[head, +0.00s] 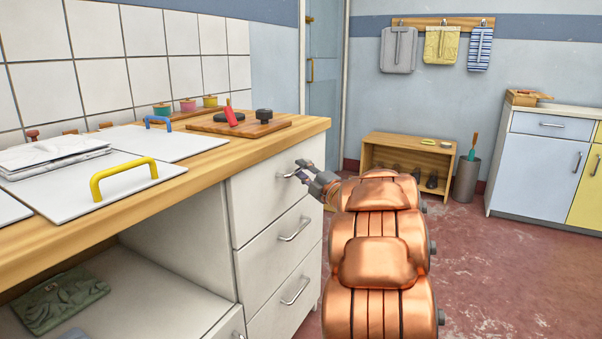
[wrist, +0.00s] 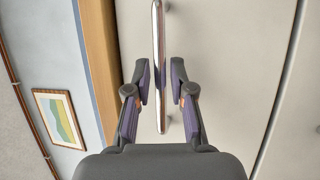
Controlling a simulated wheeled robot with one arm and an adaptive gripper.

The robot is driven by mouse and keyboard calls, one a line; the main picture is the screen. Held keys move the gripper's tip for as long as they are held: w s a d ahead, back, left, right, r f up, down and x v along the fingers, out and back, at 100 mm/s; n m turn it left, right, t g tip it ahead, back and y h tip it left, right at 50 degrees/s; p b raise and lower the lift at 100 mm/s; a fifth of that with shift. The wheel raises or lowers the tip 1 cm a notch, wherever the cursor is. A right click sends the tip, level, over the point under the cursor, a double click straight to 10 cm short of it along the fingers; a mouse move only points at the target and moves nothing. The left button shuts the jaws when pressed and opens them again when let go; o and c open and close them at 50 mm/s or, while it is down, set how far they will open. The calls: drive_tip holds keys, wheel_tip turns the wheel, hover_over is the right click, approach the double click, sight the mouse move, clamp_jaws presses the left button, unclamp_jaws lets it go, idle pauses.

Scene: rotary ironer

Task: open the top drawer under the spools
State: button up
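The top drawer (head: 258,203) is the uppermost of the white drawers under the counter's right end. Its front looks flush with the drawers below. Its bar handle (wrist: 158,55) runs between the two fingers of my gripper (wrist: 161,84) in the wrist view. The fingers are open, with a narrow gap showing on each side of the bar. In the head view my gripper (head: 306,175) is at the drawer's handle (head: 287,175), partly covering it. Three spools, green (head: 162,109), pink (head: 187,105) and yellow (head: 210,101), stand at the back of the counter.
Two lower drawer handles (head: 295,229) (head: 295,291) stick out below. The wooden counter (head: 300,128) overhangs the drawers. A low wooden shelf (head: 380,141) and a grey bin (head: 467,179) stand by the back wall. The red floor (head: 500,270) to the right is clear.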

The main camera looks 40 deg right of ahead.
drive_tip(key=shift+w+r, duration=0.1)
drive_tip(key=shift+w, duration=0.4)
drive_tip(key=shift+d, duration=0.1)
clamp_jaws()
